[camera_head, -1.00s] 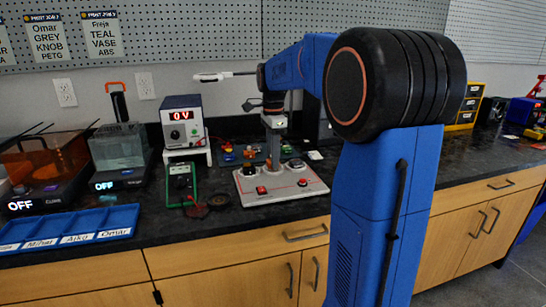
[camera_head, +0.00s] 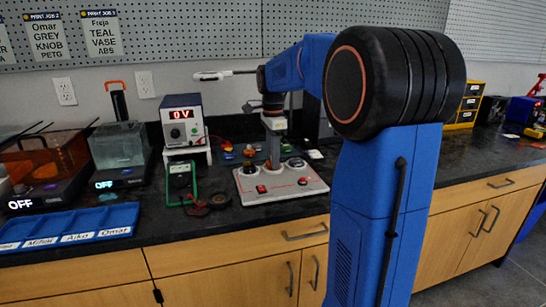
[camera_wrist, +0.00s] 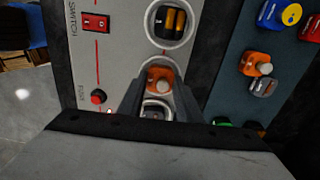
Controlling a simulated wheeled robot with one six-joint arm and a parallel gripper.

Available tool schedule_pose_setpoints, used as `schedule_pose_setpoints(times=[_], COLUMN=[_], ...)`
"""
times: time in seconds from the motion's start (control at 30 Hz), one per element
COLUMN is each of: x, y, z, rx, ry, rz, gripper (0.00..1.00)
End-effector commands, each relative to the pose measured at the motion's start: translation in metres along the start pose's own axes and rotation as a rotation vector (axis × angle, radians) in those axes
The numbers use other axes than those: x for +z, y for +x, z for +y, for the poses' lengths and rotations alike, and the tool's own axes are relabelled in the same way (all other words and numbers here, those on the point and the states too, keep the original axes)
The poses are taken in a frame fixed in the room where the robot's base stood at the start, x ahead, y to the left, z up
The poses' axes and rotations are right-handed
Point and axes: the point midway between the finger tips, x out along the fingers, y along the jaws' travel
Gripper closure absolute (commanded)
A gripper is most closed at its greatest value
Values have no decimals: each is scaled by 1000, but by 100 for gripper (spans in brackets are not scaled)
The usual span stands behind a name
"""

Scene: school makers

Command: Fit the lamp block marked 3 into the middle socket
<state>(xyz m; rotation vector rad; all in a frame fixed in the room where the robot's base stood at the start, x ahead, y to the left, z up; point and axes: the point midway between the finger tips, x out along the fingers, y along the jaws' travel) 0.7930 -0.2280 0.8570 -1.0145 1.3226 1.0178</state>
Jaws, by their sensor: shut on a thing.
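My gripper (camera_wrist: 159,98) is shut on an orange lamp block (camera_wrist: 160,82) with a pale round top. Its number cannot be read. The light-coloured socket board (camera_head: 282,187) lies on the black bench, and my gripper (camera_head: 273,158) points down over its middle. In the wrist view a round socket (camera_wrist: 189,32) with a battery-like part in it is above the held block. A pale rim shows around the block, at the middle socket (camera_wrist: 166,62). Another grey-rimmed part (camera_wrist: 156,108) shows just below the block. Whether the block is seated cannot be told.
A teal mat (camera_wrist: 229,75) beside the board carries several coloured blocks, including another orange one (camera_wrist: 256,64). The board has a red switch (camera_wrist: 96,23) and a red button (camera_wrist: 98,97). A green meter (camera_head: 182,180) and power supply (camera_head: 182,120) stand left of the board.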

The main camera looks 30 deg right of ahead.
Motion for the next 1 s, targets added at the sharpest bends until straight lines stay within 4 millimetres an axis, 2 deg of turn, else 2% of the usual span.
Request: schedule_pose_setpoints(times=[0.1,0.13,0.17,0.5,1.0], x=[0,0,0,0,0], y=[2,2,2,0,-32], z=[0,0,0,0,0], rx=[0,0,0,0,-1], ry=[0,0,0,0,0], rz=[0,0,0,0,0], gripper=[90,66,61,61,61])
